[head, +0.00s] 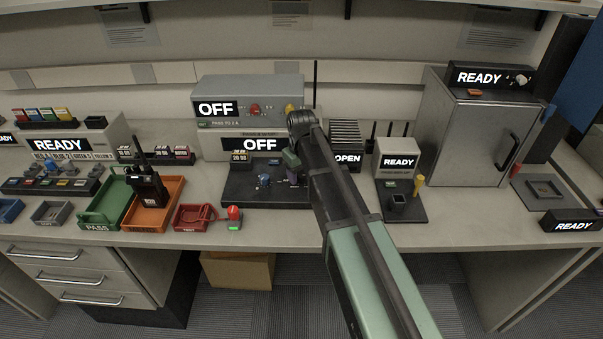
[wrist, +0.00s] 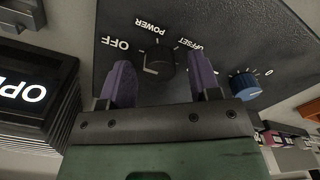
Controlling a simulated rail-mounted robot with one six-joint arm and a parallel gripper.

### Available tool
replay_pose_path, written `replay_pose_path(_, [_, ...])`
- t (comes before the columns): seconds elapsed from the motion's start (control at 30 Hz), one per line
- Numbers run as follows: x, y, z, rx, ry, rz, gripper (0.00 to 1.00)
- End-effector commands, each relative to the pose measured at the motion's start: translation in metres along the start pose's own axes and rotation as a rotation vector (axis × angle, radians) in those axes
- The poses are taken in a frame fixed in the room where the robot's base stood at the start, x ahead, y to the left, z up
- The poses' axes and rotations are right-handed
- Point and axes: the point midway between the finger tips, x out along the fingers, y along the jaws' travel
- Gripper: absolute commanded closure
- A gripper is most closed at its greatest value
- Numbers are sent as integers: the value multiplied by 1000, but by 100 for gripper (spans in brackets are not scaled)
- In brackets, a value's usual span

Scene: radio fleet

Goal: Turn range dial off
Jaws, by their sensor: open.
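A dark panel (wrist: 230,35) fills much of the wrist view, also seen in the head view (head: 240,191). On it is a black dial (wrist: 160,58) with the words OFF and POWER beside it and a pale line at its lower left edge. No RANGE label is readable, so I cannot tell whether this is the range dial. A blue knob (wrist: 245,86) is to its right, near the word OFFSET; it shows in the head view (head: 264,181). My gripper (wrist: 160,70) is open, its purple fingers on either side of the black dial. Contact cannot be told. My gripper is partly hidden in the head view (head: 292,172).
The display (head: 263,145) above the panel reads OFF. An OPEN display (head: 347,158) and a rack stand close on the right. A green tray (head: 105,200), an orange tray (head: 165,205) with a radio (head: 148,187), and a red tray (head: 190,217) are left.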

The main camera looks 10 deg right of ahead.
Motion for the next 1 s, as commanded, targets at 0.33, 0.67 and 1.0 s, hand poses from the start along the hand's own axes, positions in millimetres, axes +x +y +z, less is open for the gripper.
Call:
replay_pose_path(0.33, [-79,0,0,0,0,0,43])
replay_pose_path(0.67, [-107,0,0,0,0,0,43])
replay_pose_path(1.0, [-105,0,0,13,0,0,43])
